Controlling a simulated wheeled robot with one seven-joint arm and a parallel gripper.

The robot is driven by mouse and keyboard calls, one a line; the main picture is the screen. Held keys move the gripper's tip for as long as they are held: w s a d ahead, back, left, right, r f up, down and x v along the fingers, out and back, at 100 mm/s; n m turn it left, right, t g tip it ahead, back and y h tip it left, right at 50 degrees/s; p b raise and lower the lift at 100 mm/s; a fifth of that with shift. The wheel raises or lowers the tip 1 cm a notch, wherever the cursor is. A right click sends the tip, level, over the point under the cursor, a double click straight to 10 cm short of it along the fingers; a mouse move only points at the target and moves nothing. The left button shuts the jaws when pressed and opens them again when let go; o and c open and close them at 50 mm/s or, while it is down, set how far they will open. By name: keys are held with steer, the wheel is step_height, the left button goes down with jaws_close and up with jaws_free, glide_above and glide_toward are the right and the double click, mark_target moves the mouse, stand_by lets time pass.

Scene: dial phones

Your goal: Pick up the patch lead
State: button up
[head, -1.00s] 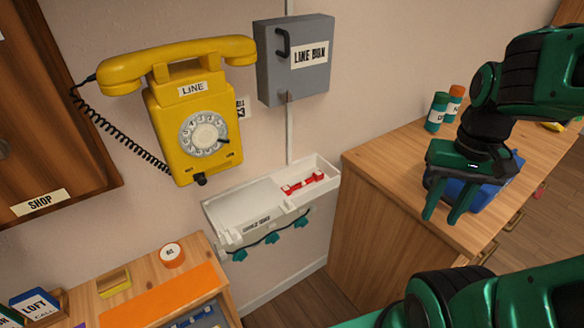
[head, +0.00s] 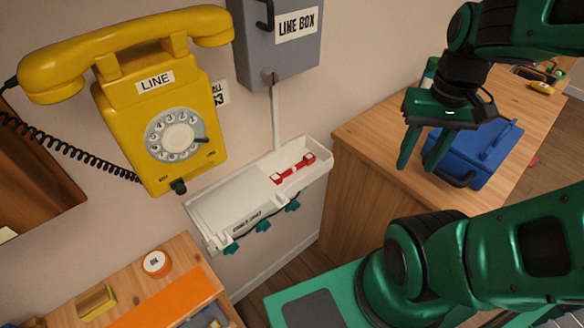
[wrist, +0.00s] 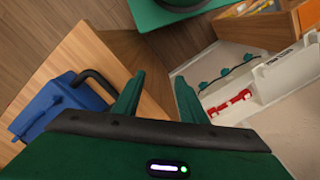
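A short red piece with thick ends and a pale middle (head: 294,168), which looks like the patch lead, lies in the right compartment of the white wall tray (head: 240,198). It also shows at the right in the wrist view (wrist: 231,103). My gripper (head: 416,167) is open and empty, with its two green fingers apart and pointing down. It is to the right of the tray, over the wooden counter's near side and clear of the red piece. In the wrist view the fingers (wrist: 158,88) have only the counter's edge and floor between them.
A blue toolbox (head: 480,150) with a dark handle stands on the wooden counter (head: 365,125) near my gripper. The yellow phone (head: 160,125) and grey line box (head: 283,40) hang above the tray. Teal hooks (head: 263,226) with a dark cord hang along its front.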

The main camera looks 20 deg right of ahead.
steer(key=w+a+f+n+y, duration=0.1)
steer(key=w+a+n, duration=0.1)
steer(key=w+n, duration=0.45)
steer(key=w+a+f+n+y, duration=0.1)
steer(key=w+a+f+n, duration=0.15)
steer(key=w+n, duration=0.4)
steer(key=n+y, duration=0.4)
steer(key=n, duration=0.7)
glide_toward(293, 167)
steer(key=shift+w+a+f+n+g, duration=0.15)
steer(key=shift+a+f+n+g, duration=0.2)
steer(key=shift+a+f, duration=0.4)
steer(key=shift+d+x, duration=0.15)
steer(key=shift+x, duration=1.4)
steer(key=shift+d+x, duration=0.1)
steer(key=shift+x, duration=1.4)
steer(key=shift+w+f, duration=0.1)
steer(key=shift+f, duration=0.1)
steer(key=shift+c, duration=0.3)
jaws_close()
